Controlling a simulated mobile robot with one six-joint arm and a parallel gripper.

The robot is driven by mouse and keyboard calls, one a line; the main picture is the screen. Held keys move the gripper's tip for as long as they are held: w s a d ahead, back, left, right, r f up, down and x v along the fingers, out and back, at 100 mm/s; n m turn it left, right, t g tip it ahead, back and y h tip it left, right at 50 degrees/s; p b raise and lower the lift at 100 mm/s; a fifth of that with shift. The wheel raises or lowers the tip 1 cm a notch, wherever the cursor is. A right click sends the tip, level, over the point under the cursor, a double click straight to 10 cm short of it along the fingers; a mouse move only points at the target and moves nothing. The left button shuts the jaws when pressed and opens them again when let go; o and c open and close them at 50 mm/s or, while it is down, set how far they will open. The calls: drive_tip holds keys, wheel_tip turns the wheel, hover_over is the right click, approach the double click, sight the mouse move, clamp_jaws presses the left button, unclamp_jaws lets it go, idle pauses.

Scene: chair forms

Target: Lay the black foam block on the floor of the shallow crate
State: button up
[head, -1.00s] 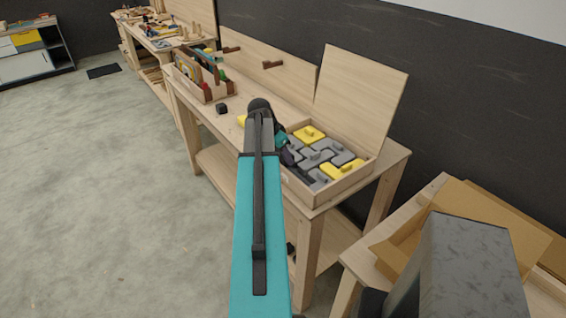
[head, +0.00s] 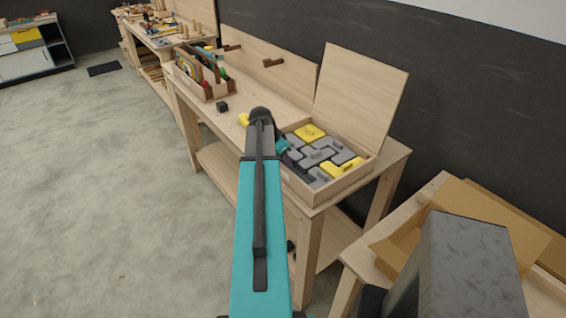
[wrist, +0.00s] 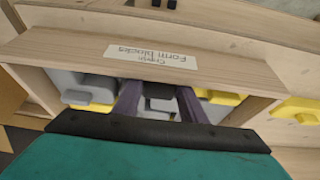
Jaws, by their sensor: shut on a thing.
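The shallow crate (head: 335,190) is a light wood box on the bench, holding grey and yellow foam blocks. In the wrist view its labelled wall (wrist: 75,50) crosses above the blocks, the label upside down. My gripper (wrist: 158,103) is over the crate's interior, at its left part in the head view, with two dark purple fingers pointing in. The fingers are shut on a dark piece, the black foam block (wrist: 157,104), mostly hidden by the wrist housing. I cannot tell whether it touches the crate floor or the neighbouring blocks.
A raised wooden panel (head: 360,95) stands behind the crate. A yellow piece (head: 243,119) and a small black cube (head: 222,107) lie on the bench to the left. A wooden tote (head: 203,82) stands farther left. A cardboard box (head: 465,225) is at lower right.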

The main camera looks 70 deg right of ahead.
drive_tip(key=shift+f, duration=0.3)
drive_tip(key=o, duration=1.1)
drive_tip(key=shift+r, duration=0.15)
drive_tip(key=shift+r+p, duration=0.35)
drive_tip(key=shift+r, duration=0.15)
drive_tip(key=b+v, duration=0.3)
drive_tip(key=v, duration=0.9)
drive_tip(key=shift+a+f, duration=0.1)
